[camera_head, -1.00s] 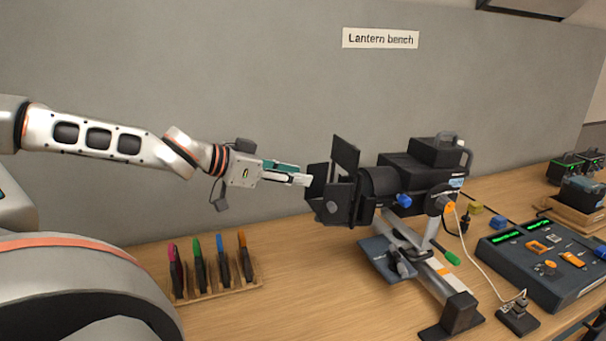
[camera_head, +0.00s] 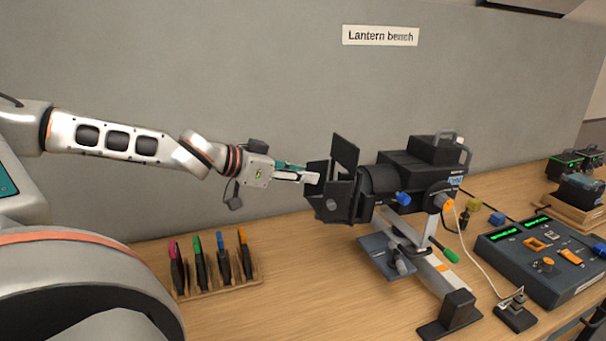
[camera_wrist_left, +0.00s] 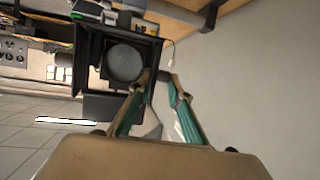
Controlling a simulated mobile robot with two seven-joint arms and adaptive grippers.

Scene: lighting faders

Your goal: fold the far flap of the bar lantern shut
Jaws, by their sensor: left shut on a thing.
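The black bar lantern (camera_head: 378,182) sits on a stand on the bench, its open front facing left. Its upper flap (camera_head: 345,152) stands up and its near flap (camera_head: 337,202) is angled out toward the viewer. The far flap (camera_head: 317,172) shows only partly behind these. My left gripper (camera_head: 312,178) reaches in from the left and is shut on the far flap's edge. In the left wrist view, my left gripper's fingers (camera_wrist_left: 160,80) lie on either side of a thin dark edge beside the round lens (camera_wrist_left: 126,62). My right gripper is not in view.
A wooden rack (camera_head: 222,287) with colored-top holders stands on the bench at front left. A control desk with faders (camera_head: 555,262) is at the right, with a cable running toward the lantern. The grey wall (camera_head: 210,75) is behind the arm.

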